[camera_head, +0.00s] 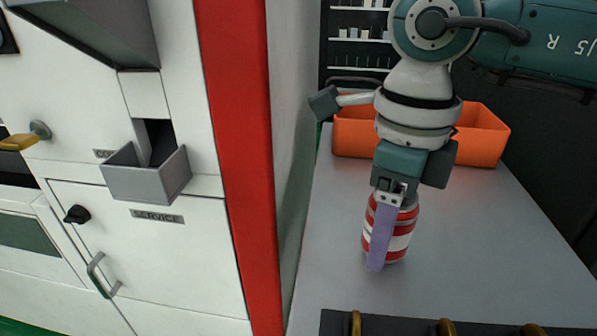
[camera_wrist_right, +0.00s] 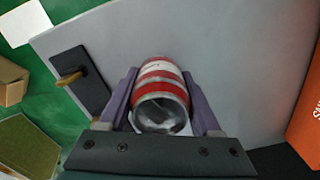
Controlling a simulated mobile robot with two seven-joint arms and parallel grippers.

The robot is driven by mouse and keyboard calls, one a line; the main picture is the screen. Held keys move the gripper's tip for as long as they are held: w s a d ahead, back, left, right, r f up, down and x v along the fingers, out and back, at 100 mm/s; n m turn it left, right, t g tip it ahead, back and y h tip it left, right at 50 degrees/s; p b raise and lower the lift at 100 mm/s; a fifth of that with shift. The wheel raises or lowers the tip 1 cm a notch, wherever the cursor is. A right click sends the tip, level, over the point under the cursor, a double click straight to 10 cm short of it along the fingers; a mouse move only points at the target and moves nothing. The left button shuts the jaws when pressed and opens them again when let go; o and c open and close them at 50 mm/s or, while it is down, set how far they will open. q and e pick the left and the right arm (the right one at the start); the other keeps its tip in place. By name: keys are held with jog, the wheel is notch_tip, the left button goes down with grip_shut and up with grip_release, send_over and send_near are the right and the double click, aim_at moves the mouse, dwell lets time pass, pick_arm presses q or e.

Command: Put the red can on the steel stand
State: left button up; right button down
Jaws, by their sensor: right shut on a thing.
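The red can (camera_head: 401,235) has red and white bands and stands roughly upright, with a slight tilt, over the grey tabletop (camera_head: 335,225). My right gripper (camera_head: 387,235) is shut on it, with a purple finger across its near side. In the right wrist view the can (camera_wrist_right: 160,90) sits between both purple fingers of the gripper (camera_wrist_right: 160,100). I cannot tell whether its base touches the grey surface. I cannot pick out a separate steel stand. My left gripper is not in view.
An orange bin (camera_head: 484,135) stands behind my right arm. A dark strip with brass-coloured hooks (camera_head: 445,327) lies along the near edge. A white machine with a grey tray (camera_head: 147,180) and a red post (camera_head: 240,150) rises at left. The grey surface around the can is clear.

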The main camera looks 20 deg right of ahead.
jog(key=shift+f, duration=0.2)
jog(key=shift+c, duration=0.4)
grip_release()
jog(key=shift+r, duration=0.25)
notch_tip(320, 180, up, 12)
jog(key=shift+p, duration=0.85)
